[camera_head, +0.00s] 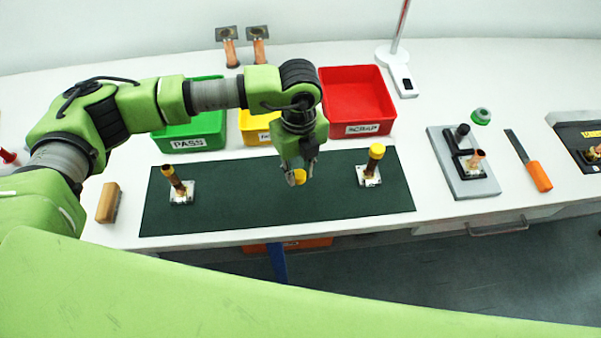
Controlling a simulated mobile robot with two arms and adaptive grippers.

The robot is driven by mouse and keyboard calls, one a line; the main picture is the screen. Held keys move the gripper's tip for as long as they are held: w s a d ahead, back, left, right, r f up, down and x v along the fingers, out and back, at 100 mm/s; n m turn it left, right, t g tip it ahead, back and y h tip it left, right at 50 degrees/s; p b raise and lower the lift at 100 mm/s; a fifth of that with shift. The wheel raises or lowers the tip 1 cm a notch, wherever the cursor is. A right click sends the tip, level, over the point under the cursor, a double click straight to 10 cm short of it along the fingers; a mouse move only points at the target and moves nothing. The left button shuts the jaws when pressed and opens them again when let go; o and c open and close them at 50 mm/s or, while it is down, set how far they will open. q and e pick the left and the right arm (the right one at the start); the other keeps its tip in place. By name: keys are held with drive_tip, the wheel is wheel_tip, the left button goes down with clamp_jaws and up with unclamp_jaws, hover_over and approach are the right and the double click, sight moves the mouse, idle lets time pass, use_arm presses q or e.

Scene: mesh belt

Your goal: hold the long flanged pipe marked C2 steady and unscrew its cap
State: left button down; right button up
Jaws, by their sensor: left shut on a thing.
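My left gripper (303,174) hangs over the middle of the dark green mat (240,206), its fingers closed around a yellow cap (300,176). I cannot tell whether a pipe is attached to this cap; the gripper covers part of it. A flanged pipe with a yellow cap (174,179) stands tilted on the left of the mat. Another yellow-capped flanged pipe (374,159) stands tilted on the right of the mat. No C2 mark is readable on either. My right gripper is out of view.
Behind the mat stand a green PASS bin (195,130), a yellow bin (254,127) and a red SCRAP bin (357,95). Two copper flanged pieces (229,45) stand at the back. A grey fixture (465,178) and an orange-handled tool (538,176) lie at right, a wooden block (108,203) at left.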

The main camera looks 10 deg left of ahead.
sight(301, 172)
use_arm(q)
drive_tip(key=shift+w+d+f, duration=0.1)
drive_tip(key=shift+w+f, duration=0.1)
wheel_tip(301, 172, down, 3)
drive_tip(key=shift+f+p, duration=0.1)
drive_tip(key=shift+p, duration=0.45)
drive_tip(key=shift+f, duration=0.1)
drive_tip(key=shift+f, duration=0.15)
drive_tip(key=c, duration=1.8)
unclamp_jaws()
